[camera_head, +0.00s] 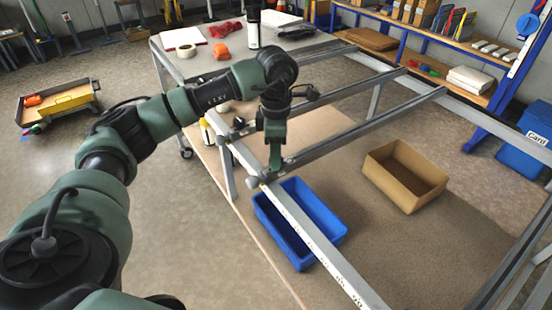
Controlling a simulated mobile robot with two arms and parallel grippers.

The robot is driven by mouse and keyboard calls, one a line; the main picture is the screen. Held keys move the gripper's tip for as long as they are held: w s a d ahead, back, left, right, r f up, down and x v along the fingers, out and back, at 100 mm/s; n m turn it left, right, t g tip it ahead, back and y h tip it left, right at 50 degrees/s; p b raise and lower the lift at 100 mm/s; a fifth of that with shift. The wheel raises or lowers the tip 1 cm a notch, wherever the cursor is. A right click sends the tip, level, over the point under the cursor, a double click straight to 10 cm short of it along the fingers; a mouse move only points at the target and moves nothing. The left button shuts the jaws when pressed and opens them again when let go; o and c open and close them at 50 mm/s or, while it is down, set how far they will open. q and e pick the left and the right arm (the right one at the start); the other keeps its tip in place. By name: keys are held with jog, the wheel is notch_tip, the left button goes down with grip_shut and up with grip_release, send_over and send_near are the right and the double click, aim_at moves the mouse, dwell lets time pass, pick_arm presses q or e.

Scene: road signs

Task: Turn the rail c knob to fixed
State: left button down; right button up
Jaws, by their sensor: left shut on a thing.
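My left arm comes in from the left, and its gripper (274,163) points down at the left end of the nearest grey cross rail (350,135). The gripper is shut on the knob there, and its fingers hide most of it. A rounded grey end piece (252,182) shows just left of the fingers. I cannot read a rail letter or the knob's marking, so its setting cannot be told. My right gripper is not in view.
The metal frame has further cross rails (350,93) behind and a long front beam (320,240). A blue bin (335,232) and a cardboard box (370,170) stand below it. A grey table (205,68) stands behind; shelves (465,50) stand at the right.

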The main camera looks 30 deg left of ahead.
pick_arm(q)
jog(key=shift+m+b, duration=0.4)
jog(key=shift+m, duration=0.4)
jog(key=shift+r, duration=0.1)
jog(key=c, duration=1)
grip_release()
jog(key=shift+o, duration=0.2)
notch_tip(320, 180, up, 8)
jog(key=shift+f+b, duration=0.1)
jog(key=shift+b, duration=0.55)
